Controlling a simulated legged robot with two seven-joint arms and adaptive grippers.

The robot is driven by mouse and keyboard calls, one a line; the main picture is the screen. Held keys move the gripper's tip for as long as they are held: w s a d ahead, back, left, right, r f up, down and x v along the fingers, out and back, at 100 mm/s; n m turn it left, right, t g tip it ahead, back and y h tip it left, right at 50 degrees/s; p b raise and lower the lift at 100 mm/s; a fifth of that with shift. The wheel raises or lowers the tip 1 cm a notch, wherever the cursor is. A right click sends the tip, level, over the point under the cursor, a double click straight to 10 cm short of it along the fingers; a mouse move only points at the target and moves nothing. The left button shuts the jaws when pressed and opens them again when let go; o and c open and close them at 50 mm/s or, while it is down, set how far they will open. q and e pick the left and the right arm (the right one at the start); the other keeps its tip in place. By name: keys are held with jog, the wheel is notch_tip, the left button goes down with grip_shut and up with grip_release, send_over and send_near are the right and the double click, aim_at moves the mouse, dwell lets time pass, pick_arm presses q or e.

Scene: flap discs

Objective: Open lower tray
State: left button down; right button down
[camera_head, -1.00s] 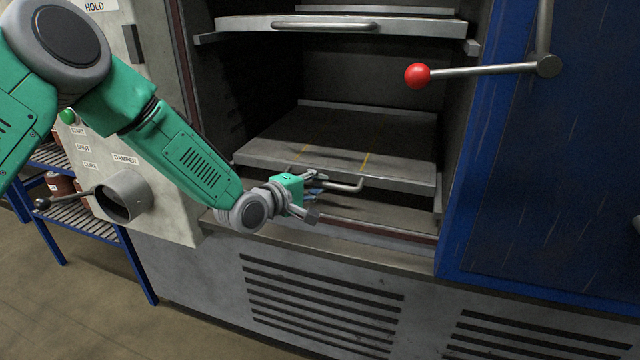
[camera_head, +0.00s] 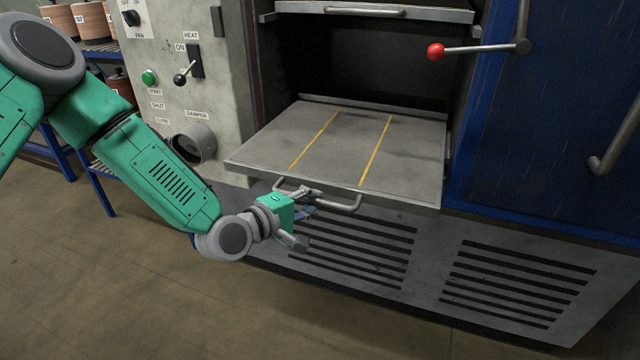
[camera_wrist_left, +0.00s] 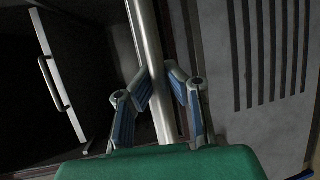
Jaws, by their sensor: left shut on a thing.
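The lower tray (camera_head: 340,145) is a grey metal plate with two yellow lines, sticking well out of the oven's front opening in the head view. Its bar handle (camera_head: 343,208) runs along the front edge. My left gripper (camera_head: 308,196) is shut on the handle, at its left part. In the left wrist view the handle bar (camera_wrist_left: 150,50) passes between the two fingers (camera_wrist_left: 160,105). The tray's top is bare. My right gripper is not in view.
The upper tray (camera_head: 375,12) sits inside the oven above. A blue door (camera_head: 560,120) with a red-knobbed lever (camera_head: 480,49) stands at the right. A control panel (camera_head: 165,50) with a damper pipe (camera_head: 194,143) is at the left. Open floor (camera_head: 100,290) lies in front.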

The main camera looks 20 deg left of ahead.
pick_arm(q)
jog(key=s+p, duration=0.1)
jog(key=s, duration=0.5)
jog(key=shift+s+a+f, duration=0.2)
jog(key=shift+s+a, duration=0.05)
jog(key=shift+s, duration=0.15)
jog(key=c, duration=1.6)
grip_release()
jog(key=v, duration=1.2)
jog(key=shift+a, duration=0.15)
jog(key=shift+w, duration=0.1)
